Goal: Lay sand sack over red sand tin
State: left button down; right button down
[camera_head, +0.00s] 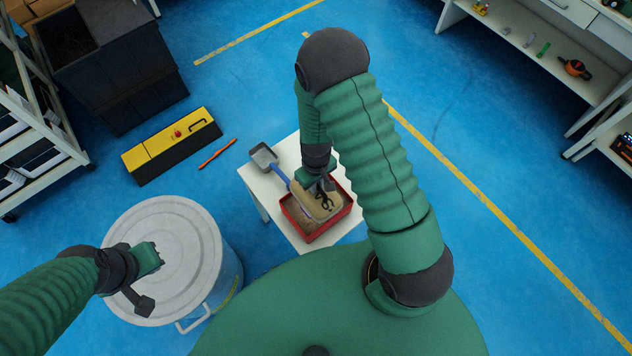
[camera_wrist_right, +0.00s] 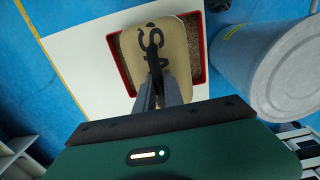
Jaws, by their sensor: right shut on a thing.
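The red sand tin (camera_head: 338,219) stands on a small white table and holds brown sand (camera_wrist_right: 130,62). The tan sand sack (camera_head: 318,203) with black lettering is over the tin's middle; sand shows at its sides. I cannot tell whether the sack rests on the sand. My right gripper (camera_head: 323,186) is shut on the sack's black strap, which shows in the wrist view (camera_wrist_right: 153,47). The tin's red rim (camera_wrist_right: 201,45) shows there around the sack. My left gripper (camera_head: 147,277) is over the grey bin lid, apart from the tin; its fingers are unclear.
A grey scoop (camera_head: 264,156) with a blue handle lies on the white table (camera_head: 262,190), its handle reaching the tin. A lidded grey bin (camera_head: 170,235) stands left of the table. A yellow and black toolbox (camera_head: 165,148) and an orange stick (camera_head: 217,153) lie on the blue floor.

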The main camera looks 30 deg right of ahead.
jog(key=shift+f+b, duration=0.3)
jog(key=c, duration=1.5)
grip_release()
jog(key=shift+s, duration=0.1)
jog(key=shift+o, duration=0.2)
jog(key=s+a+r+t, duration=0.1)
jog(key=s+a+r, duration=0.1)
jog(key=r, duration=0.8)
jog(key=s+a+r+m+t, duration=0.1)
jog(key=s+a+r, duration=0.1)
jog(key=r, duration=0.9)
jog(key=shift+a+t, duration=0.25)
jog(key=shift+t, duration=0.05)
